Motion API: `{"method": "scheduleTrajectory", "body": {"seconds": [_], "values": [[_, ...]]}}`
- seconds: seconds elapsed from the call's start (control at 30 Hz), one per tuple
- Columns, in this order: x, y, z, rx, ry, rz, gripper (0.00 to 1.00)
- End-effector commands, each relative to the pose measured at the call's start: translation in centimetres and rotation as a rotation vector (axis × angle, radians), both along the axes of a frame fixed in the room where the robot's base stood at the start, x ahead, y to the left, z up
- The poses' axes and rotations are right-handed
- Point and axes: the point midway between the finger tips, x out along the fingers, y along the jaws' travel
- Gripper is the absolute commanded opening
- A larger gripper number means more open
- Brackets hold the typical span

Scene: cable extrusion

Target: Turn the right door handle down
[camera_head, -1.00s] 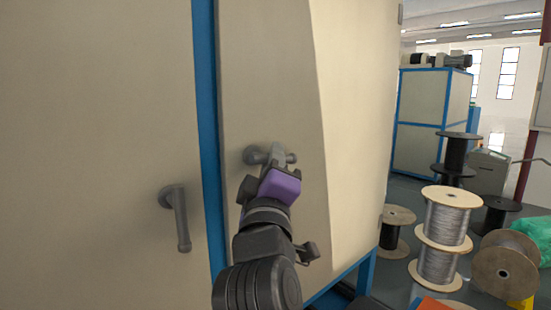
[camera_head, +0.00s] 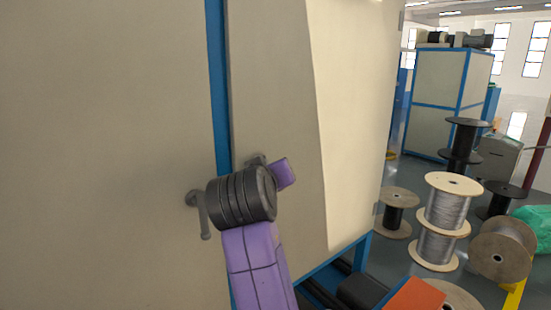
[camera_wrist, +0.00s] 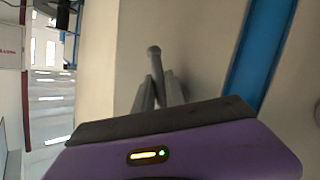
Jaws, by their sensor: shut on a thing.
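The right door handle (camera_head: 256,160) is on the beige right door. In the head view only its grey mount shows, and my arm hides its lever. In the wrist view the grey lever (camera_wrist: 154,62) stands out between the two fingers of my gripper (camera_wrist: 158,90), which is shut on it. The fingers are partly hidden by the purple gripper body. In the head view a bit of that purple body shows right of the handle, and the fingertips are hidden. How far the lever is turned cannot be told clearly.
The left door handle (camera_head: 203,216) hangs down, close to my arm and partly covered by it. A blue frame strip (camera_head: 218,90) separates the doors. Cable spools (camera_head: 447,205) stand on the floor at the right, with a blue-framed cabinet (camera_head: 445,95) behind.

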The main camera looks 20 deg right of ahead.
Motion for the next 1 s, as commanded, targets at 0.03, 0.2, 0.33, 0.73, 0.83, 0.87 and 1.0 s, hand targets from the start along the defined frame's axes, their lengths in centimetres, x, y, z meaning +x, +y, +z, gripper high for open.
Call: {"method": "scheduleTrajectory", "body": {"seconds": [0.03, 0.2, 0.33, 0.73, 0.83, 0.87, 1.0], "values": [[0.13, 0.24, 1.04, 0.044, 0.009, 0.004, 0.0], [0.09, 0.47, 0.83, 0.191, 0.058, 0.004, 0.0], [0.04, 0.61, 0.67, 0.289, 0.089, 0.005, 0.0], [-0.09, 0.91, 0.23, 0.487, 0.152, 0.004, 0.0], [-0.09, 0.97, 0.16, 0.508, 0.158, 0.005, 0.0], [-0.09, 0.99, 0.15, 0.514, 0.16, 0.005, 0.0], [-0.08, 1.0, 0.08, 0.526, 0.163, 0.005, 0.0]]}}
